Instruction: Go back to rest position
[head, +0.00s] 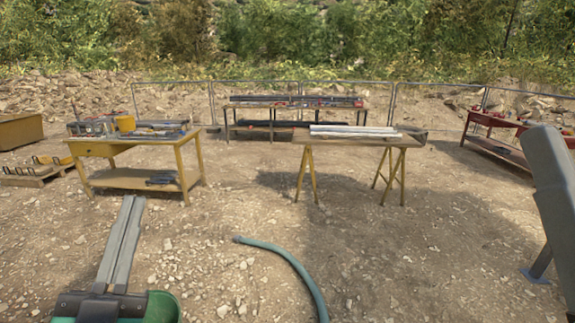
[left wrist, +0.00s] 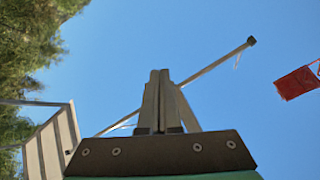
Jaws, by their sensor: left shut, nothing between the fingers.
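My left gripper (head: 130,200) is at the lower left of the head view, its two long grey fingers together, with nothing between them. It points away from me over bare gravel, apart from the tables. In the left wrist view the gripper (left wrist: 159,73) also shows shut and empty, against blue sky. My right gripper is not in view.
A yellow workbench (head: 133,148) with tools stands ahead left. A trestle table (head: 400,140) carries pale bars. A long rack (head: 360,103) stands behind, a red bench (head: 508,154) right. A green hose (head: 298,266) lies on open gravel. A grey slanted body (head: 553,185) fills the right edge.

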